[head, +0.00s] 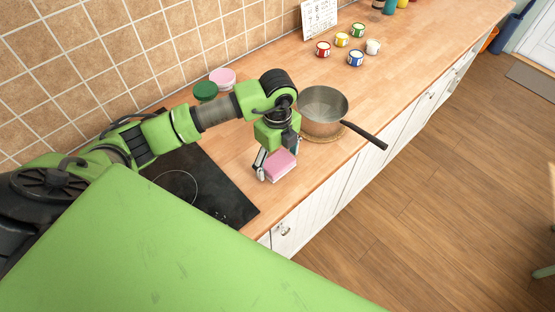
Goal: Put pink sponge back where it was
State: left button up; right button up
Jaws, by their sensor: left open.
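The pink sponge (281,166) lies on the wooden counter (225,150), between the black hob and the pot. My left gripper (277,162) points down right over it, with one finger at the sponge's left side and the other at its far right side. The fingers are apart; I cannot tell whether they touch the sponge. The gripper body hides the sponge's far edge. My right gripper is not in view.
A pot (322,108) with a dark handle stands on a round mat close to the gripper's right. The black hob (190,185) lies to the left. Green-lidded (205,91) and pink-lidded (222,76) jars stand behind my arm.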

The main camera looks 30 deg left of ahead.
aim_at(277, 161)
pick_arm(q)
notch_tip(277, 161, up, 12)
jog(key=b, duration=0.3)
jog(key=shift+f, duration=0.15)
dwell(0.4)
